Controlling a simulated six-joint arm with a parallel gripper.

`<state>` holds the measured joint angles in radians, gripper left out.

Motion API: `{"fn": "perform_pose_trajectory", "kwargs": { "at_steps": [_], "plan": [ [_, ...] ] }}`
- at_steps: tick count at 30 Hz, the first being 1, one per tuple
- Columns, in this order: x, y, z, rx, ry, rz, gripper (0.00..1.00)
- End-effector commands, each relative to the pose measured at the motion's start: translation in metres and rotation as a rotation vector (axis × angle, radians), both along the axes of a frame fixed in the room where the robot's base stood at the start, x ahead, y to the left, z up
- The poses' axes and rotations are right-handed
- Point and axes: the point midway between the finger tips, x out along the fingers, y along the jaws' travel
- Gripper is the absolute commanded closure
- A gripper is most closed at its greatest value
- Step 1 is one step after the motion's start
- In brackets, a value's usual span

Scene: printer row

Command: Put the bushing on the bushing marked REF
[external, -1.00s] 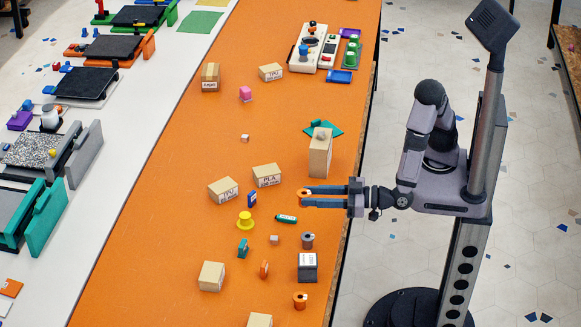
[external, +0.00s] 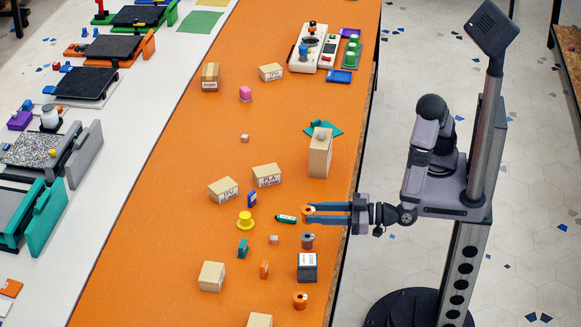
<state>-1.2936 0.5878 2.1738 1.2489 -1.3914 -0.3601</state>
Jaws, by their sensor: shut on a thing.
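My gripper (external: 311,214) reaches in from the right with its blue fingers shut on a small orange bushing (external: 308,209), held near the table's right edge. A grey bushing (external: 307,241) stands upright just below it in the picture, apart from it as far as I can tell. Another orange bushing (external: 300,301) stands further down, beyond a dark grey box. A yellow flanged piece (external: 245,221) stands to the left. The markings are too small to read, so I cannot tell which bushing bears REF.
A teal cylinder (external: 286,219) lies close left of my fingertips. The dark box (external: 307,268) stands between the grey and orange bushings. A tall cardboard box (external: 320,153) stands above my gripper. Cartons marked PLA (external: 267,176) and TPU (external: 223,190) stand left. Mid-table above them is mostly clear.

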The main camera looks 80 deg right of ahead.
Motion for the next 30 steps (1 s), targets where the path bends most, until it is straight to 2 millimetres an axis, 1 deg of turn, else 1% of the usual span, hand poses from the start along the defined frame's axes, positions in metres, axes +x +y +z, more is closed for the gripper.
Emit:
{"fn": "perform_pose_trajectory", "kwargs": {
  "at_steps": [1, 3, 11, 18, 21, 30],
  "plan": [
    [0.0, 0.0, -0.007, -0.004, 0.001, 0.0, 0.9],
    [0.0, 0.0, -0.012, -0.001, 0.001, 0.0, 0.9],
    [0.0, 0.0, -0.018, 0.0, 0.0, 0.0, 0.9],
    [0.0, 0.0, -0.045, -0.003, 0.0, 0.001, 0.9],
    [0.0, 0.0, -0.054, -0.001, 0.0, 0.001, 0.9],
    [0.0, 0.0, -0.056, 0.001, -0.001, 0.001, 0.9]
  ]
}}
